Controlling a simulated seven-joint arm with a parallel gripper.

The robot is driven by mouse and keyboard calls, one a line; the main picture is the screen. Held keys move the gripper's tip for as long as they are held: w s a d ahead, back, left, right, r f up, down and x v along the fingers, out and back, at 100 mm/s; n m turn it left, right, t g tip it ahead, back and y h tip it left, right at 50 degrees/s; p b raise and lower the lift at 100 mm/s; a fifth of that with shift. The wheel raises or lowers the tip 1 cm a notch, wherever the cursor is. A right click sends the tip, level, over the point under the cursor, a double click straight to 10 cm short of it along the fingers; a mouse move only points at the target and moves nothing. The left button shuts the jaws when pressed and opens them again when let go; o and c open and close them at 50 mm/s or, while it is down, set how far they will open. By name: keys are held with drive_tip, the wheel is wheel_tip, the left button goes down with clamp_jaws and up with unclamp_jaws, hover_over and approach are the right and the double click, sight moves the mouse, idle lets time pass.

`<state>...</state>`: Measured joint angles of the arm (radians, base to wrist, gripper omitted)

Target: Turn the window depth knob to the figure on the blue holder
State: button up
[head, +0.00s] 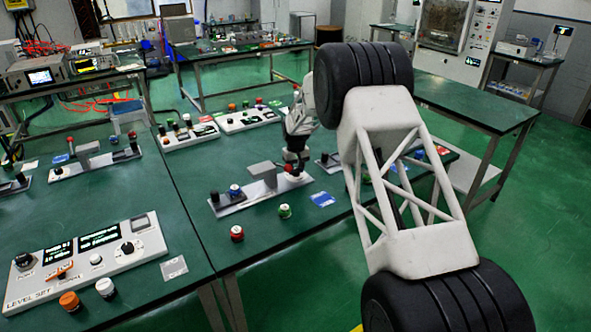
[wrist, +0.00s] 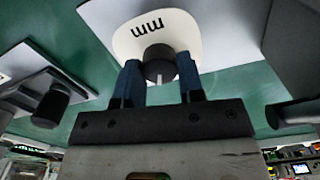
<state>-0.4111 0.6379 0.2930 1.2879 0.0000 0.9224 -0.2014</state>
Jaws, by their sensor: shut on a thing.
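In the wrist view, my gripper (wrist: 158,82) has its two blue fingers on either side of a dark round knob (wrist: 159,66), shut on it. The knob stands on a pale rounded plate (wrist: 128,42) marked "mm". I cannot read a label naming this knob. In the head view, my gripper (head: 294,160) points down at the far part of the green bench, by a grey bracket unit (head: 265,183); the knob is hidden there. A blue holder (head: 322,199) lies flat on the bench, in front of and right of the gripper. Its figure is too small to read.
A "LEVEL SET" panel (head: 85,262) with displays and knobs stands at the near left. A small red-topped knob (head: 237,233) and a green one (head: 285,211) stand loose-looking on the bench. Switch panels (head: 247,119) stand behind. My arm covers the right side.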

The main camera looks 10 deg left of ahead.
sight(296, 170)
drive_tip(key=shift+m, duration=0.5)
drive_tip(key=shift+f, duration=0.1)
drive_tip(key=o, duration=0.9)
drive_tip(key=shift+r, duration=0.2)
drive_tip(key=shift+r, duration=3.8)
